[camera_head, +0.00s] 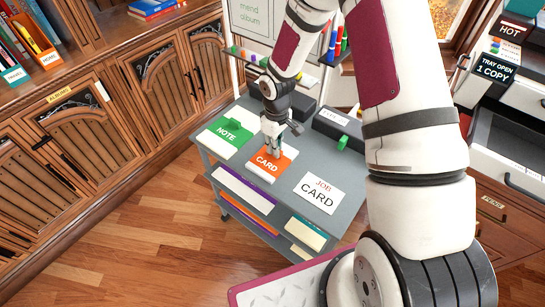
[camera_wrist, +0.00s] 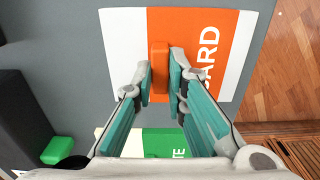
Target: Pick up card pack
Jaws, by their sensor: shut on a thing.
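The card pack (camera_head: 264,164) is an orange and white block lettered CARD. It lies on the grey cart top between the green pack and the job card. In the wrist view the pack (camera_wrist: 212,70) has a raised orange tab (camera_wrist: 159,72) along its middle. My gripper (camera_head: 274,145) points down over the pack. In the wrist view my gripper (camera_wrist: 161,75) has its two fingers on either side of the tab, shut on it. The pack appears to be on the cart top; I cannot tell whether it is lifted.
A green NOTE pack (camera_head: 224,138) lies left of the card pack. A white JOB CARD sheet (camera_head: 318,193) lies to the right. Dark boxes, one (camera_head: 338,130) with a green tab, stand behind. Wooden cabinets (camera_head: 90,120) line the left; open floor (camera_head: 140,230) lies in front.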

